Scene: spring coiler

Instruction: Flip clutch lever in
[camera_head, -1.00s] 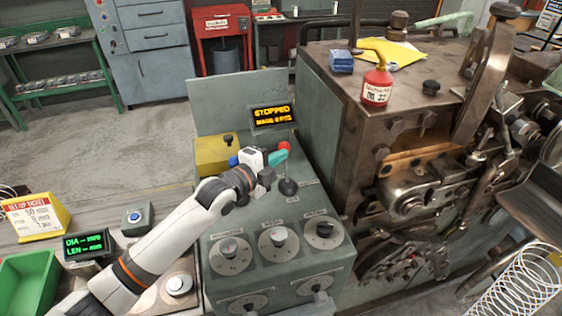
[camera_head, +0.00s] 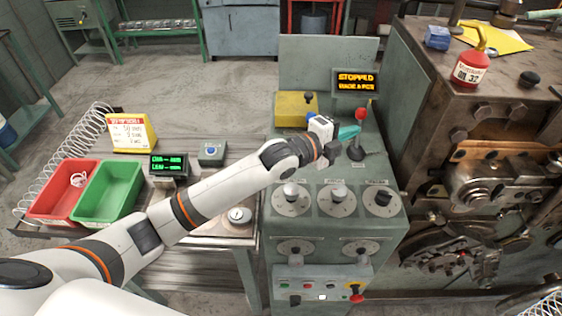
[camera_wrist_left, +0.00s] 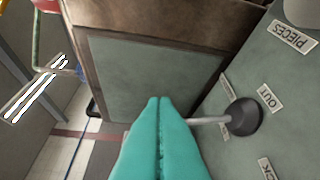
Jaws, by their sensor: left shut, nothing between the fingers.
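The clutch lever (camera_head: 368,104) is a thin rod with a red knob, rising from a round black base (camera_head: 356,152) on the green control panel. My left gripper (camera_head: 350,132) has teal fingers, shut and empty, at the lever just left of its rod. In the left wrist view the shut fingers (camera_wrist_left: 156,130) point forward, and the rod (camera_wrist_left: 205,121) runs from the black base (camera_wrist_left: 243,117) to beside them. The knob is hidden there, and I cannot tell whether the fingers touch the rod. An OUT label (camera_wrist_left: 269,97) lies beside the base. My right gripper is not in view.
A display (camera_head: 357,80) reading STOPPED stands behind the lever. A yellow box (camera_head: 296,109) sits to the left. Dials (camera_head: 337,198) lie in front, below my wrist. The brown coiling machine (camera_head: 440,120) stands close on the right.

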